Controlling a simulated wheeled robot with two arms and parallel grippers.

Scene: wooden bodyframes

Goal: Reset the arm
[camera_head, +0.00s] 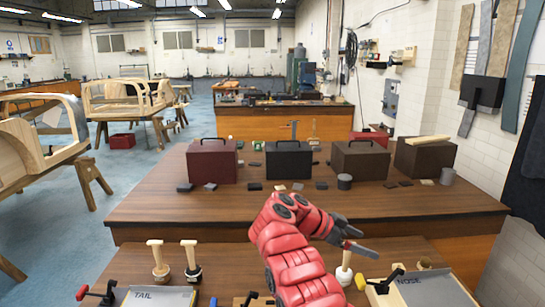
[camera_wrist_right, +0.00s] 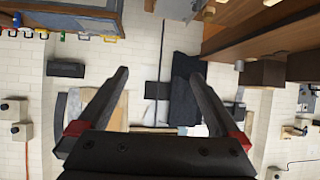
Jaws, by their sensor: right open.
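My right arm (camera_head: 290,245) rises from the bottom of the head view. It is red and segmented, and bends to the right above the near table. My right gripper (camera_head: 366,245) points right, over the near table's far edge. In the right wrist view, my right gripper (camera_wrist_right: 156,74) has its two dark fingers spread wide, with nothing between them. The wrist view is turned on its side and looks toward the white brick wall. My left arm and gripper are not in view.
The near table (camera_head: 222,256) holds a TAIL tray (camera_head: 150,298), a NOSE tray (camera_head: 425,290) and upright wooden-handled tools (camera_head: 190,257). The table behind (camera_head: 440,202) bears a dark red toolbox (camera_head: 212,161), black and brown boxes, and small dark blocks. Wooden bodyframes (camera_head: 120,97) stand left.

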